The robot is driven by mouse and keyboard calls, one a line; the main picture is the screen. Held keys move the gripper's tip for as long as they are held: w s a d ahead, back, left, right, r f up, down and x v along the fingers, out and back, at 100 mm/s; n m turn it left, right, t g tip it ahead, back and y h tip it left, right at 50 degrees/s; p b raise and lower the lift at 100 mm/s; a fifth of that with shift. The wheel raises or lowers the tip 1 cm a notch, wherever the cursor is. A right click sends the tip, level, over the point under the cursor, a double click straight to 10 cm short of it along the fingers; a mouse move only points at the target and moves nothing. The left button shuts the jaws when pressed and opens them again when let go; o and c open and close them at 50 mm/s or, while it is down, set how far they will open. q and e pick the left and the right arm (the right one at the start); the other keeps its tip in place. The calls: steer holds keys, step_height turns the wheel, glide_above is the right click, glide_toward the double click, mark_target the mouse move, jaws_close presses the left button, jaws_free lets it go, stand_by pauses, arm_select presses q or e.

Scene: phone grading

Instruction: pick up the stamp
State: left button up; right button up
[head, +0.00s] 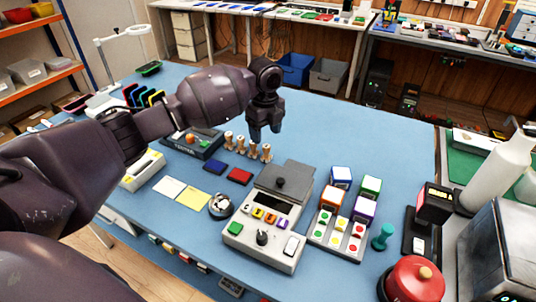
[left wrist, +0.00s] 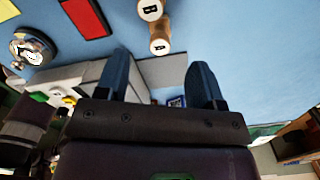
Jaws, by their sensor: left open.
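Several wooden-handled stamps (head: 253,151) stand upright in a row on the blue table. In the left wrist view two of them show, a stamp marked B (left wrist: 150,10) and a stamp marked A (left wrist: 159,45). My left gripper (head: 265,133) hangs fingers-down over the right end of the row, with its dark fingers apart and nothing between them. In the left wrist view the A stamp lies beyond the gap between the fingertips (left wrist: 159,75). I cannot tell the exact height above the stamps. My right gripper is not in view.
In front of the stamps lie a blue ink pad (head: 217,167) and a red ink pad (head: 239,176). A grey-lidded device (head: 272,215) stands close by, with coloured cubes (head: 341,176) to its right. Behind the stamps the blue table (head: 330,125) is clear.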

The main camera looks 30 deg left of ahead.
mark_target(266, 153)
arm_select(q)
step_height(266, 153, down, 9)
steer(key=shift+d+r+b, duration=0.1)
steer(key=shift+r+b, duration=0.05)
steer(key=shift+b, duration=0.7)
steer(key=shift+r, duration=0.1)
steer(key=shift+c, duration=0.3)
steer(key=c, duration=0.9)
